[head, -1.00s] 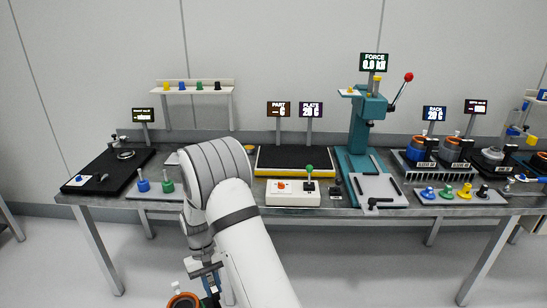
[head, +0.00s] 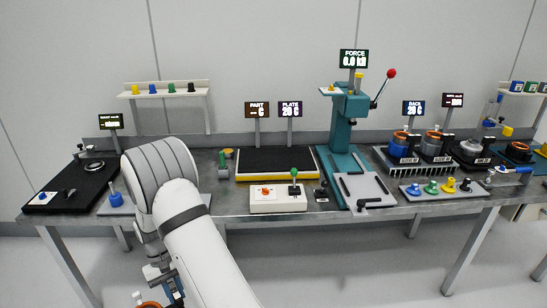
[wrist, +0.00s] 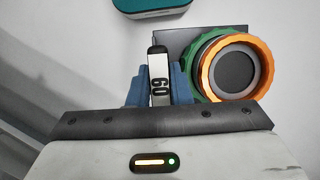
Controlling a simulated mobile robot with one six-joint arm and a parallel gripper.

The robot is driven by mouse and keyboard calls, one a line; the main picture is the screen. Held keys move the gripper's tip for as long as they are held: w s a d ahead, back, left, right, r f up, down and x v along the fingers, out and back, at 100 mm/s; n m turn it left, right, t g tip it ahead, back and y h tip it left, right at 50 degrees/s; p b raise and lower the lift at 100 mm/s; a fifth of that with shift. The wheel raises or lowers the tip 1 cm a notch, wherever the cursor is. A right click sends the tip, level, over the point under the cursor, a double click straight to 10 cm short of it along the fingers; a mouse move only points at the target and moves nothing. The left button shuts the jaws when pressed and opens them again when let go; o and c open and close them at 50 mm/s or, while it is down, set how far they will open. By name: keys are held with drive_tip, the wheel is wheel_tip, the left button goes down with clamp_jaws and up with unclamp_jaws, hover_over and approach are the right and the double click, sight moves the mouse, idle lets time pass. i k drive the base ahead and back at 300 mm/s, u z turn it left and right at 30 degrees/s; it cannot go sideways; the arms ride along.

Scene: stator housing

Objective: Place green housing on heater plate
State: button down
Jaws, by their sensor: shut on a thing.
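The heater plate (head: 275,162) is a black slab with a yellow border on the bench, up and to the right of my gripper. Its top is bare.
A white control box (head: 278,199) with a green-knobbed lever stands in front of the plate. A teal press (head: 348,125) stands right of it. A rack (head: 420,164) with orange-ringed housings is further right. A black board (head: 70,186) lies at the left end.

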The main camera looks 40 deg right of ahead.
sight(276, 158)
drive_tip(key=z, duration=3.1)
drive_tip(key=k, duration=0.1)
drive_tip(key=u, duration=1.9)
